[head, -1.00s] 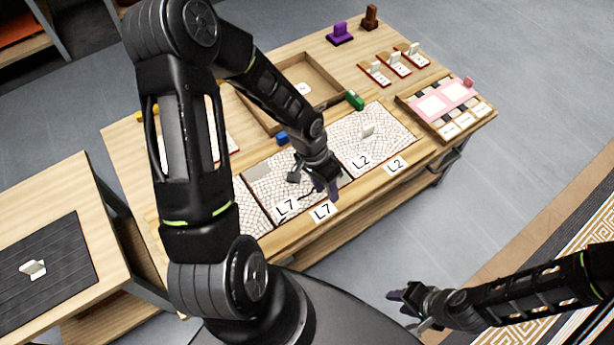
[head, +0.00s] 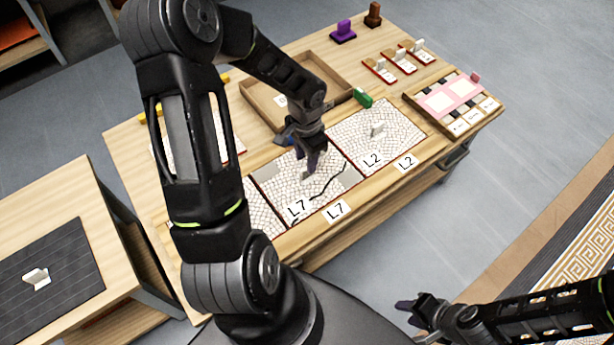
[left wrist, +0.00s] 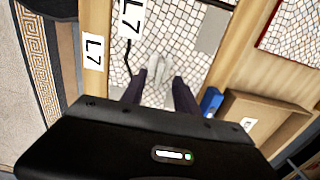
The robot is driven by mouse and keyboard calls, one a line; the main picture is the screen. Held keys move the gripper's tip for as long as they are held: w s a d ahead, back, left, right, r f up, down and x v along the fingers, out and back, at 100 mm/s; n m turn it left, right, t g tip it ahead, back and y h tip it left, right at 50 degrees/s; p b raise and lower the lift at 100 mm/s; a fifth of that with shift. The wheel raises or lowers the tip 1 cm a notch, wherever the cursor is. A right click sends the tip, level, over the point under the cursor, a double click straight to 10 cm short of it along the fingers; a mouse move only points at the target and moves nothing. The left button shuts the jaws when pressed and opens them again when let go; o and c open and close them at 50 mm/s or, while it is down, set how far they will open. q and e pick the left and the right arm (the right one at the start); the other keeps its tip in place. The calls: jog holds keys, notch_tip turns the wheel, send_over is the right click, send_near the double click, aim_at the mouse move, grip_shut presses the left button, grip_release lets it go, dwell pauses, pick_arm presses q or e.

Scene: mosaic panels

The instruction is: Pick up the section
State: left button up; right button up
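The mosaic section marked L7 (head: 325,190) lies on the workbench, white-tiled with a dark wavy line and grey patches. It also shows in the left wrist view (left wrist: 185,50). A pale upright handle (left wrist: 158,70) stands on it, mostly hidden by my gripper in the head view. My left gripper (head: 308,170) points down over this section. In the left wrist view, its two dark fingers (left wrist: 158,92) are apart, with the handle ahead between them; contact cannot be told. My right gripper (head: 415,318) is empty, fingers apart, off the bench at lower right.
The L2 section (head: 395,140) with its own handle (head: 376,129) adjoins on the right. A pink board (head: 435,105) lies at the right end. A side table (head: 50,195) stands left.

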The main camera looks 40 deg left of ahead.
aim_at(296, 194)
pick_arm(q)
notch_tip(296, 194, down, 5)
jog(key=shift+w+f+b, duration=0.1)
jog(key=shift+b, duration=0.25)
dwell(0.7)
grip_shut()
dwell(1.3)
